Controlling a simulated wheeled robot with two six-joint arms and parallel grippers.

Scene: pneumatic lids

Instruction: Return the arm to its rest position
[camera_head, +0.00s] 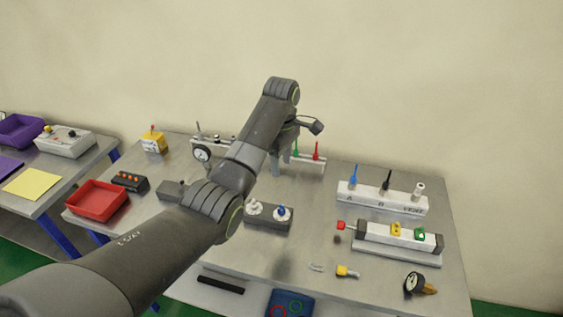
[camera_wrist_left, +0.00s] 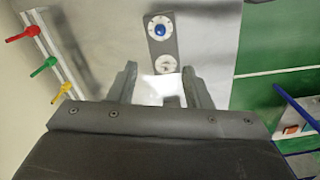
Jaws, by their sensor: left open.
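My left arm comes in from the lower left of the head view and reaches over the table (camera_head: 310,205). My left gripper (camera_head: 281,165) is near the back of the table, partly hidden by its own wrist. In the left wrist view its two fingers (camera_wrist_left: 160,88) stand apart with nothing between them. Beyond the fingertips lies a grey block with a blue knob and a white knob (camera_wrist_left: 162,45). My right gripper does not show in either view.
A rack with green and red pegs (camera_head: 308,158) stands close to the gripper. A red tray (camera_head: 96,203) and a yellow box (camera_head: 153,142) are at left.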

